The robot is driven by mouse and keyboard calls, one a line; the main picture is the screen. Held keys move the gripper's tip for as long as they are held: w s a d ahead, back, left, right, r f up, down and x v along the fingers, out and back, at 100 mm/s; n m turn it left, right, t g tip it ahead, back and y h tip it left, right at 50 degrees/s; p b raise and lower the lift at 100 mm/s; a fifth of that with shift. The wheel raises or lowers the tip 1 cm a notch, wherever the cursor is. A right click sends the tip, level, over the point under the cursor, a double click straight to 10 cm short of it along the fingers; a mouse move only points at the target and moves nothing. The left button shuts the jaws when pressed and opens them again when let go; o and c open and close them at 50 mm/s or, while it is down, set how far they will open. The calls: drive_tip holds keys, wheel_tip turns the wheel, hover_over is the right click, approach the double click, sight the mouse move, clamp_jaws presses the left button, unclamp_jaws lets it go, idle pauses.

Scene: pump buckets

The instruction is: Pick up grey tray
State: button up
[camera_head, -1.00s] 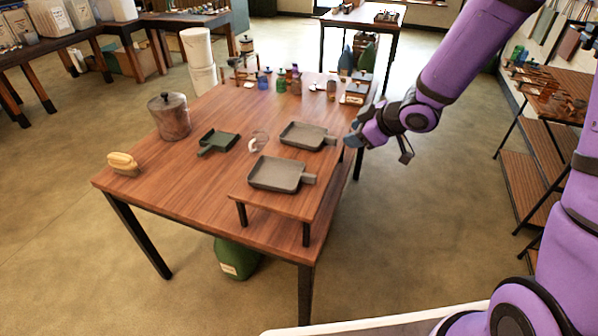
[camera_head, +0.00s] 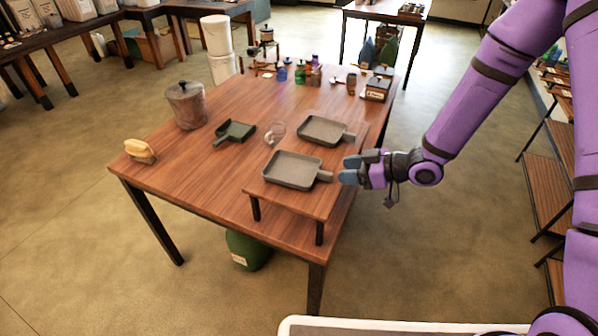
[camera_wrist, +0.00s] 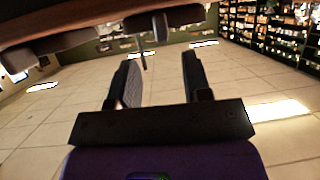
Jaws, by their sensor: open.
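Two grey trays with short handles rest on a low wooden riser. The nearer grey tray (camera_head: 290,171) has its handle pointing right, toward my gripper. The farther grey tray (camera_head: 322,131) lies behind it, its handle also to the right. My gripper (camera_head: 346,169) is just right of the nearer tray's handle and appears apart from it. In the wrist view, my gripper (camera_wrist: 160,82) shows two spread fingers with nothing between them. Dark shapes fill the top of that view; I cannot tell which parts are tray.
The riser (camera_head: 285,199) stands at the right side of the wooden table (camera_head: 205,183). A green scoop (camera_head: 236,131), a lidded pot (camera_head: 187,105) and a yellow-handled brush (camera_head: 139,150) stand to the left. Several small bottles are at the back.

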sight(330, 173)
drive_tip(key=shift+f+x, duration=0.15)
drive_tip(key=shift+x, duration=1.35)
drive_tip(key=shift+f+x, duration=0.1)
drive_tip(key=shift+x, duration=1.35)
drive_tip(key=shift+s, duration=0.15)
clamp_jaws()
